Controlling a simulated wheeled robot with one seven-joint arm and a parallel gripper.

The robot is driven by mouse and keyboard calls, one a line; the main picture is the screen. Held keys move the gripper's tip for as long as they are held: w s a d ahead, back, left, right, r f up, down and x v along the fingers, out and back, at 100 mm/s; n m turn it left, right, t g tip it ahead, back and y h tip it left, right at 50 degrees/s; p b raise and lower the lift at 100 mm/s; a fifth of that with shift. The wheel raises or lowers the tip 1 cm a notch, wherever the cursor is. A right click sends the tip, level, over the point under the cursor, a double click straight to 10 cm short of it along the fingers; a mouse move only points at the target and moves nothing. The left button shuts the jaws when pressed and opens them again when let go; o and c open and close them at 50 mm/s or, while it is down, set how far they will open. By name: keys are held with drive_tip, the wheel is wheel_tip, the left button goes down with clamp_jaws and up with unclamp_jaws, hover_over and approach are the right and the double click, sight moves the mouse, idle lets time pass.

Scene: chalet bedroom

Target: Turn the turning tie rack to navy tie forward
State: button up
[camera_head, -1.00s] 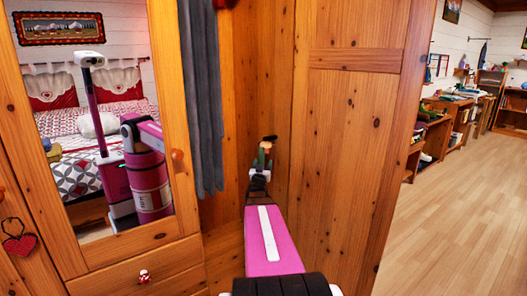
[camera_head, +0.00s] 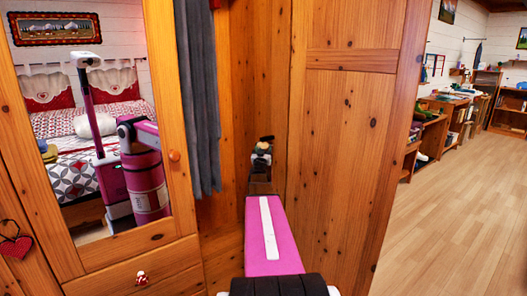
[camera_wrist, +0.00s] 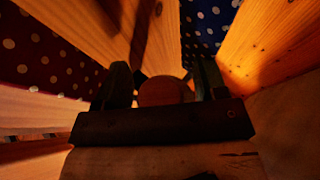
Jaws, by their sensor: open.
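In the wrist view my gripper (camera_wrist: 163,74) is open, with one dark finger on each side of a round wooden end (camera_wrist: 162,92). I cannot tell whether the fingers touch it. A navy tie with pale dots (camera_wrist: 205,22) hangs beyond the right finger. A dark red tie with pale dots (camera_wrist: 40,55) hangs at the left. A wooden piece (camera_wrist: 145,40) lies between them. In the head view my gripper (camera_head: 266,141) is small, inside the wooden wardrobe corner, and its fingers are hardly visible. The tie rack does not show clearly there.
Grey cloth (camera_head: 201,100) hangs left of my arm, beside the mirrored door (camera_head: 95,130). A wooden panel (camera_head: 345,150) stands close on the right. A drawer front (camera_head: 140,275) is low on the left. Open floor (camera_head: 460,210) lies beyond the panel.

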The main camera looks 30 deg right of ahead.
drive_tip(key=c, duration=0.9)
drive_tip(key=shift+r+t, duration=0.1)
drive_tip(key=shift+t, duration=0.2)
drive_tip(key=n+t+y, duration=0.1)
drive_tip(key=n+y, duration=0.1)
drive_tip(key=y, duration=0.1)
drive_tip(key=shift+a+t, duration=0.1)
drive_tip(key=shift+t, duration=0.3)
drive_tip(key=n+t+y, duration=0.1)
drive_tip(key=y, duration=0.1)
drive_tip(key=n+y, duration=0.1)
drive_tip(key=y, duration=0.1)
drive_tip(key=n+t+y, duration=0.1)
drive_tip(key=y, duration=0.1)
drive_tip(key=shift+w+a+t, duration=0.15)
drive_tip(key=shift+a+t, duration=0.1)
drive_tip(key=shift+t, duration=0.05)
drive_tip(key=shift+a+n+t+y, duration=0.15)
drive_tip(key=shift+n+y, duration=0.9)
drive_tip(key=shift+y, duration=0.85)
drive_tip(key=shift+a+n+t+y, duration=0.15)
drive_tip(key=shift+n+y, duration=0.9)
drive_tip(key=shift+y, duration=1.25)
